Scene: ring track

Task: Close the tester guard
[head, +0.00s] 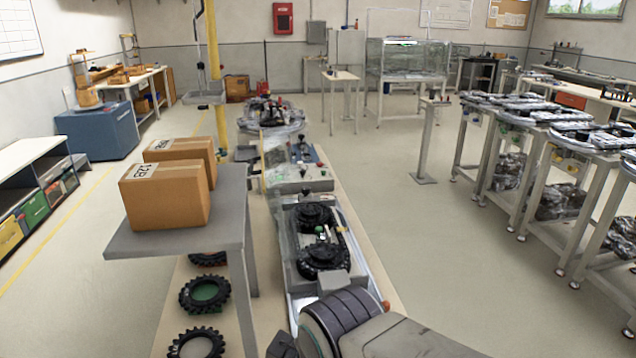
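A grey bench unit (303,181), which looks like the tester, sits on the long narrow bench in the middle, with small buttons on its front. A clear panel (277,158), which seems to be its guard, stands upright at its left side; I cannot tell its exact angle. My arm crosses the bottom of the view with a dark ribbed joint. A dark piece at the bottom edge may be part of my gripper; its fingertips are not seen.
A grey stand (178,238) with two cardboard boxes (168,194) is close on the left. Black tyres (205,293) lie on the bench below it. The floor (440,240) right of the bench is clear. A thin post (427,140) stands there.

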